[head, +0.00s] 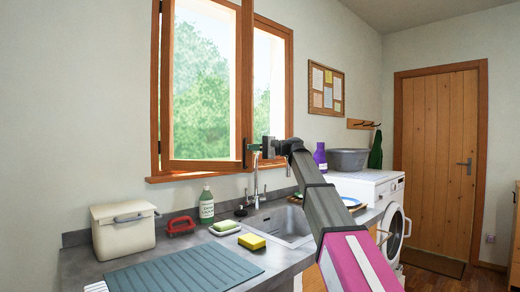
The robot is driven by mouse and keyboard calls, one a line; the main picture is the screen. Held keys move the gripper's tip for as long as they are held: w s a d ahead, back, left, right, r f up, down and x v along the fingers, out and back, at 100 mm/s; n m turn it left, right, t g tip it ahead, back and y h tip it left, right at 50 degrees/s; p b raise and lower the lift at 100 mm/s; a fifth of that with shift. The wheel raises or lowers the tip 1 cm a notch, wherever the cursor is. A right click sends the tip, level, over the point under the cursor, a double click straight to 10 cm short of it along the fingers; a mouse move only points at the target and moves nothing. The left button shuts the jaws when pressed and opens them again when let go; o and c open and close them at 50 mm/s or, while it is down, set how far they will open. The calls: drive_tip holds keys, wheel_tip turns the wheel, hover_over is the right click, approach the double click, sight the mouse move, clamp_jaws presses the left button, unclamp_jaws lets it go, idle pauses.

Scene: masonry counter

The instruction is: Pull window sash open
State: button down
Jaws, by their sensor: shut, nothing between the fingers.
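The window sash (205,164) is a wood-framed glass pane in the left part of the wooden window above the counter. Its lower rail runs at a different slant from the sill, so it appears swung partly into the room, with its right stile (247,70) standing out in front of the frame. My gripper (254,147) is at the lower part of that right stile, shut and empty. A dark handle piece shows beside the fingertips, partly hidden. I cannot tell whether the fingers touch the handle or stile.
The tall tap (257,182) and the sink (287,224) are below my gripper. The wall left of the window is clear.

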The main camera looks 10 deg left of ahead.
drive_tip(key=shift+a, duration=0.2)
drive_tip(key=shift+s, duration=0.1)
drive_tip(key=s+a+m+t, duration=0.2)
drive_tip(key=s+a+t, duration=0.1)
drive_tip(key=s, duration=0.7)
drive_tip(key=s+a+m+t, duration=0.2)
drive_tip(key=s+a+t, duration=0.2)
drive_tip(key=s, duration=0.7)
drive_tip(key=shift+s+a+m, duration=0.25)
drive_tip(key=shift+a+m, duration=0.05)
drive_tip(key=shift+a, duration=0.55)
